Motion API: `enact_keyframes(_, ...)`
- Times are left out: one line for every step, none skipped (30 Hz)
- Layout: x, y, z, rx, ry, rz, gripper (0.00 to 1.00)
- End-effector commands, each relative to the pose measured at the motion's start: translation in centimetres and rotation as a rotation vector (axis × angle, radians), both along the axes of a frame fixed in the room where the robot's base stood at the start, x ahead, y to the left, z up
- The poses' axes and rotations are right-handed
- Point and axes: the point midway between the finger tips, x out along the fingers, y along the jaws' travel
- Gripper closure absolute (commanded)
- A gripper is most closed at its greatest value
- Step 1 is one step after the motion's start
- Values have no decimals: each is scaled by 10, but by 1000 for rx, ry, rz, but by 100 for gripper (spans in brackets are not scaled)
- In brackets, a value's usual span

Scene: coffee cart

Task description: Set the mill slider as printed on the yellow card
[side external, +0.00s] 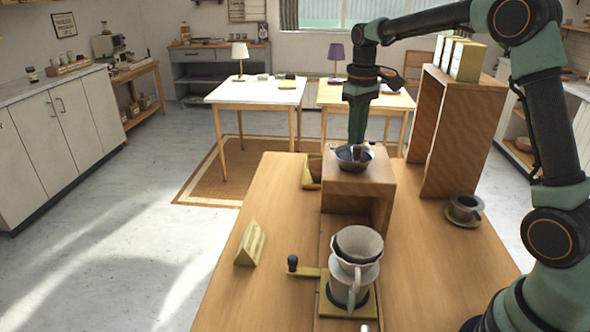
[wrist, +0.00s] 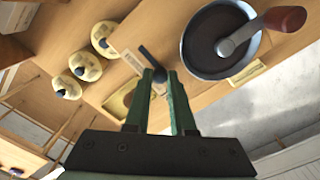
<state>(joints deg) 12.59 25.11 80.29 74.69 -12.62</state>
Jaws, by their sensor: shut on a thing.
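The mill is a wooden block (side external: 347,180) with a dark bowl (side external: 349,163) on top; my gripper (side external: 357,140) is low at it, its tips partly hidden. In the wrist view the bowl (wrist: 196,50) has a crank with a red-brown knob (wrist: 285,18). My gripper (wrist: 160,74) is shut on a slim dark piece (wrist: 148,58), which looks like the slider's knob, beside the bowl. A pale printed strip (wrist: 133,62) lies beside it; its marks are too small to read. The yellow card (side external: 250,243) stands on the table's left; its print is unreadable.
A coffee dripper (side external: 358,245) on a pot stands in front of the mill. A black-knobbed lever (side external: 292,264) sticks out left of it. A wooden shelf (side external: 460,125) stands behind right, and a grey cup (side external: 464,208) on a saucer at right. The table's front left is clear.

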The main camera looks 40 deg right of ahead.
Motion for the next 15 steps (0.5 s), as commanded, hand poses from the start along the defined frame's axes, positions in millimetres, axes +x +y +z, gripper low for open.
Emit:
enact_keyframes(-6,-8,2,-1,-4,-5,100)
enact_keyframes(-10,-12,2,-1,-4,-5,100)
enact_keyframes(-14,-16,2,-1,-5,-5,100)
enact_keyframes(-17,-19,2,-1,-5,-5,100)
enact_keyframes(-19,-21,2,-2,-6,-4,100)
enact_keyframes(-22,-23,2,-2,-6,-4,100)
enact_keyframes(-23,-25,2,-1,-5,-3,100)
enact_keyframes(-24,-25,2,-1,-5,-3,100)
enact_keyframes(-25,-26,2,-1,-4,-2,100)
enact_keyframes(-25,-26,2,-1,-4,-2,100)
enact_keyframes(-25,-26,2,-1,-3,-3,100)
enact_keyframes(-25,-26,2,-1,-3,-3,100)
enact_keyframes(-25,-26,2,-1,-2,-4,100)
enact_keyframes(-25,-27,2,0,-2,-4,100)
enact_keyframes(-26,-27,2,0,-1,-5,100)
